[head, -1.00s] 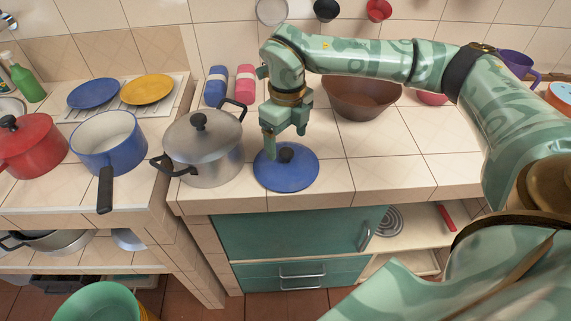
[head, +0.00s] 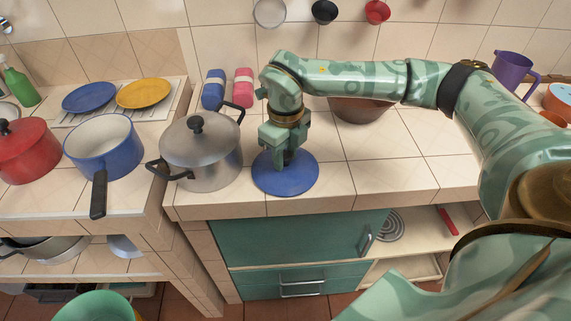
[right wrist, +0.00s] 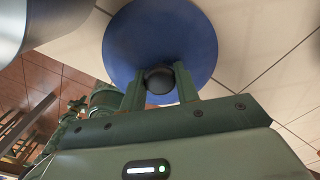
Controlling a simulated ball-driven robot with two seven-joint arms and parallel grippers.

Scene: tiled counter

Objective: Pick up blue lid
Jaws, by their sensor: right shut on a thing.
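The blue lid (head: 300,184) lies flat on the tiled counter, to the right of the steel pot. It also shows in the right wrist view (right wrist: 160,35), with its round dark knob (right wrist: 159,79) between my fingers. My right gripper (head: 285,163) is over the lid's middle and shut on the knob. In the right wrist view its two fingers (right wrist: 159,88) stand on either side of the knob. In the head view the gripper hides the knob. My left gripper is not in view.
A steel pot (head: 201,157) with a lid and black handles stands just left of the blue lid. A brown bowl (head: 361,109) sits behind, partly hidden by my arm. A blue saucepan (head: 103,147) and red pot (head: 28,150) stand further left. The counter right of the lid is clear.

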